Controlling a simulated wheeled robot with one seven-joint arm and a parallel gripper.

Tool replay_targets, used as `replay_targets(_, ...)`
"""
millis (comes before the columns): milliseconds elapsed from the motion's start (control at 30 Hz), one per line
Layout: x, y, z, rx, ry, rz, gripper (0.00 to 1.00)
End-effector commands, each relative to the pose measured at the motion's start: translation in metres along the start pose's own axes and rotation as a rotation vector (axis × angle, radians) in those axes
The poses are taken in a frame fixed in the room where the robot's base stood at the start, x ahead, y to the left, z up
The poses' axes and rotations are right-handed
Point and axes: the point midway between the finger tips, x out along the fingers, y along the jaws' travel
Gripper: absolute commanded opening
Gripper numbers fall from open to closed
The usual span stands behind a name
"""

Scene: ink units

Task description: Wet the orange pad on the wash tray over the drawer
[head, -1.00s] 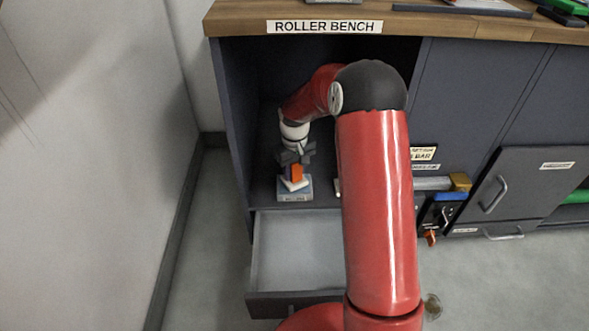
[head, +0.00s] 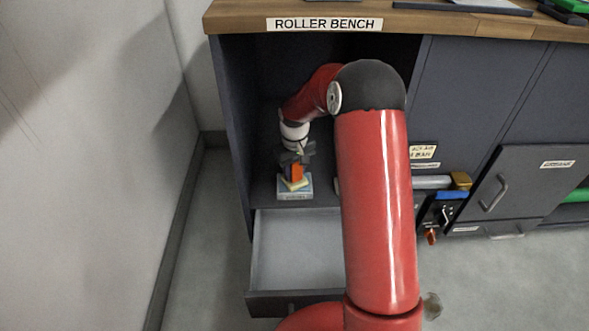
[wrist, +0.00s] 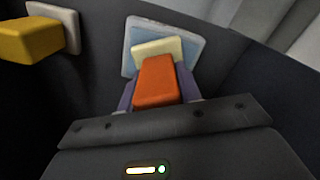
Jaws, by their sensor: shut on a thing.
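The orange pad (head: 297,172) is a block with a pale cream face below it. My gripper (head: 296,163) is shut on its orange part and points down inside the open bay. In the wrist view the orange pad (wrist: 157,82) sits between the two fingers, with its cream face (wrist: 160,47) towards the wash tray. The wash tray (head: 294,197) is a small pale block with a bluish top (wrist: 134,38), on the bay floor above the drawer. The cream face is at or just over the tray top; I cannot tell whether they touch. The drawer (head: 297,250) is pulled out and looks empty.
A yellow block (wrist: 28,40) on a white plate stands left of the tray in the wrist view. The bay's side wall (head: 232,120) is close on the left. A cabinet with levers and handles (head: 440,212) stands right of my arm.

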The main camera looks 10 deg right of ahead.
Motion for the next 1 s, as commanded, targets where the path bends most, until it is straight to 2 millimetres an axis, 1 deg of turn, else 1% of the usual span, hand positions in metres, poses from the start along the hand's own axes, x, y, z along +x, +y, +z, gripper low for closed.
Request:
replay_targets(400,0.002,0.0,0.0,0.0,-0.002,-0.001,0.16)
replay_targets(533,-0.001,0.0,0.0,0.0,-0.002,-0.001,0.16)
replay_targets(1000,-0.039,0.0,0.0,0.0,0.0,0.0,0.16)
